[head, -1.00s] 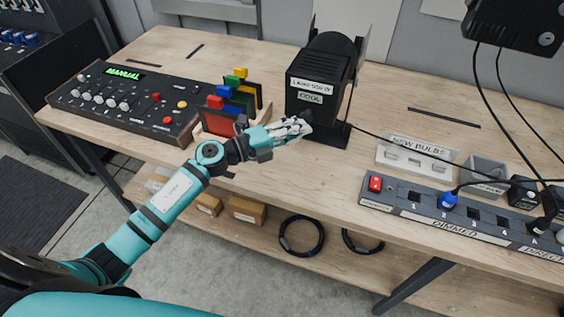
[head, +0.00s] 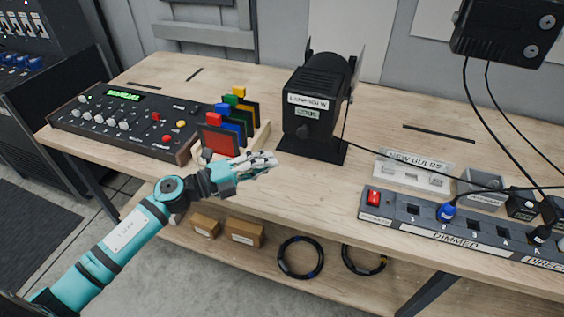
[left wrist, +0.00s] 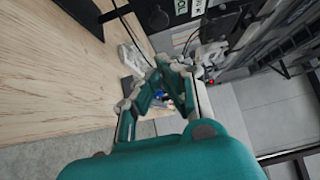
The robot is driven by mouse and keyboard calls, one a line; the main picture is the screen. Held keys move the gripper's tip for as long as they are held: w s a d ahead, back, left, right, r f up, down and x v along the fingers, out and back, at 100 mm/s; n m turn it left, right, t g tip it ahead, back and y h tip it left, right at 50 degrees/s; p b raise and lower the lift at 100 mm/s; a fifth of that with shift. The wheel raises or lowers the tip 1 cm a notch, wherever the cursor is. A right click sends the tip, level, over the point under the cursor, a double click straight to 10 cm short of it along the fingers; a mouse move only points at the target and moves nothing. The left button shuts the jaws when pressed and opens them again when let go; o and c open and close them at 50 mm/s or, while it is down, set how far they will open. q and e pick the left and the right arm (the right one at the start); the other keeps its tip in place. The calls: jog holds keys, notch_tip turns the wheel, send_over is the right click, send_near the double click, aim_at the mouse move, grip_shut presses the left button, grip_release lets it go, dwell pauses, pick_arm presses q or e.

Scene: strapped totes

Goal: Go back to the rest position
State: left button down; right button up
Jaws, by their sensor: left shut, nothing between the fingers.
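My left gripper (head: 268,160) is in front of the bench's middle in the head view, near its front edge. It is shut with nothing between its fingers. It is apart from the black lamp (head: 318,105), which stands upright on the bench behind it and to its right. The left gripper's fingers also show in the left wrist view (left wrist: 158,75), with the bench top to their left. My right gripper is not in view.
A control console (head: 125,122) and a rack of coloured filter frames (head: 262,140) stand at the left of the wooden bench (head: 330,190). A bulb tray (head: 412,172) and a dimmer strip (head: 470,228) lie at the right. Cardboard boxes (head: 243,233) and coiled cables (head: 300,258) lie on the lower shelf.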

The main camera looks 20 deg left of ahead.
pick_arm(q)
jog(key=s+a+n+t+y, duration=0.3)
jog(key=a+n+t+y, duration=0.3)
jog(key=n+y, duration=0.6)
jog(key=s+a+f+n+g+y, duration=0.2)
jog(key=s+f+n+g+y, duration=0.35)
jog(key=f+n, duration=0.55)
jog(key=s+d+f+n+g+h, duration=0.1)
jog(key=s+d+f+g, duration=0.15)
jog(key=s, duration=0.45)
jog(key=s+d+f+n+g+h, duration=0.1)
jog(key=s+d+f+g+h, duration=0.1)
jog(key=s+g, duration=0.3)
jog(key=s+d+f+n+g+h, duration=0.1)
jog(key=s+d+f+g, duration=0.15)
jog(key=s, duration=0.55)
notch_tip(320, 180, down, 28)
jog(key=s, duration=0.2)
jog(key=s+a+f+g, duration=0.1)
jog(key=s+a+f, duration=0.1)
jog(key=s+f, duration=1.2)
jog(key=shift+s+a+f+m+g+b, duration=0.3)
jog(key=shift+s+a+m+g+b, duration=0.1)
jog(key=shift+s, duration=0.6)
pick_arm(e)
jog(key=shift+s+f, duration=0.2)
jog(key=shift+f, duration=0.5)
